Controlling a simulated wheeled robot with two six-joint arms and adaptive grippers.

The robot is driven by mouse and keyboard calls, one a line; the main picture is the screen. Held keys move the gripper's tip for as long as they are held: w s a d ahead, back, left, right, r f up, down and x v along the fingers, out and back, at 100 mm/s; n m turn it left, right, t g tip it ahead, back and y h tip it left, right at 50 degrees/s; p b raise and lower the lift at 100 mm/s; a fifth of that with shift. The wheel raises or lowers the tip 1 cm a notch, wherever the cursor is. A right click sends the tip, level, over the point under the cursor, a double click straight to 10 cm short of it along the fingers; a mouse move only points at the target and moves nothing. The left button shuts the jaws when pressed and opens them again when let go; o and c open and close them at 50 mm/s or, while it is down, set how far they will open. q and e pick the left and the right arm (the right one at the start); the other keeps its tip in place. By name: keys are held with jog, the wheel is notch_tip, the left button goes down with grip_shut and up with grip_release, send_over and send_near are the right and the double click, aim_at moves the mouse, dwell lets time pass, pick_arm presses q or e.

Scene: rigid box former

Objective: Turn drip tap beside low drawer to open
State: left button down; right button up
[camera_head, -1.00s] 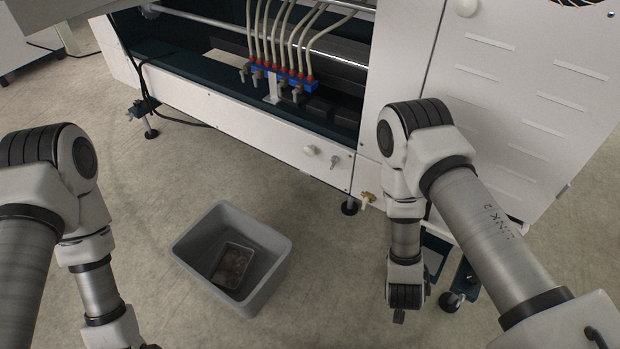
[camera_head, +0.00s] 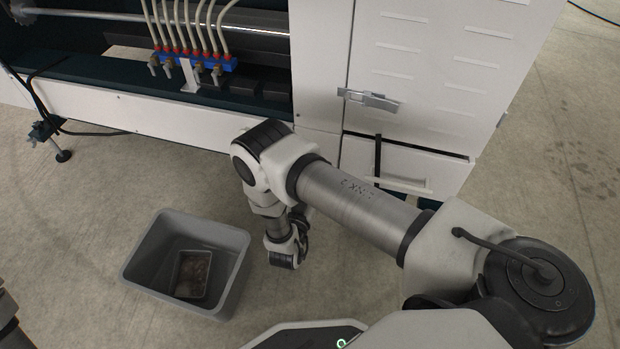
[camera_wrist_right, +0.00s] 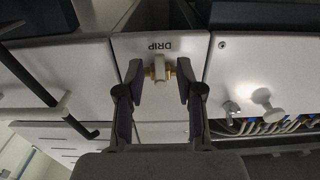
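The drip tap (camera_wrist_right: 160,68) shows in the right wrist view, a pale body with brass ends below the upside-down "DRIP" label (camera_wrist_right: 160,46) on a white panel. My right gripper (camera_wrist_right: 160,76) has its fingers apart, one on each side of the tap. Small gaps seem to show; I cannot tell whether a finger touches. The low drawer (camera_head: 425,168) is white with a pale handle, right of that arm. My left gripper is out of view.
A grey bin (camera_head: 135,265) with a small tray (camera_head: 190,275) inside stands on the floor to the left. A latch (camera_head: 368,100) sits above the drawer. A white knob (camera_wrist_right: 272,113) and a metal fitting (camera_wrist_right: 231,108) stick out beside the tap. Blue-manifold hoses (camera_head: 195,62) are further left.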

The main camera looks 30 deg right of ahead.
jog(key=shift+w+d, duration=0.15)
grip_shut()
jog(key=shift+r+n, duration=0.1)
jog(key=shift+n, duration=0.3)
jog(key=n+p, duration=0.1)
jog(key=n, duration=0.4)
jog(key=s+d+r+n+p, duration=0.1)
jog(key=n, duration=0.5)
jog(key=n+p, duration=0.1)
jog(key=n, duration=0.5)
jog(key=shift+s+d+r, duration=0.15)
jog(key=shift+s+r, duration=0.05)
jog(key=shift+r, duration=0.2)
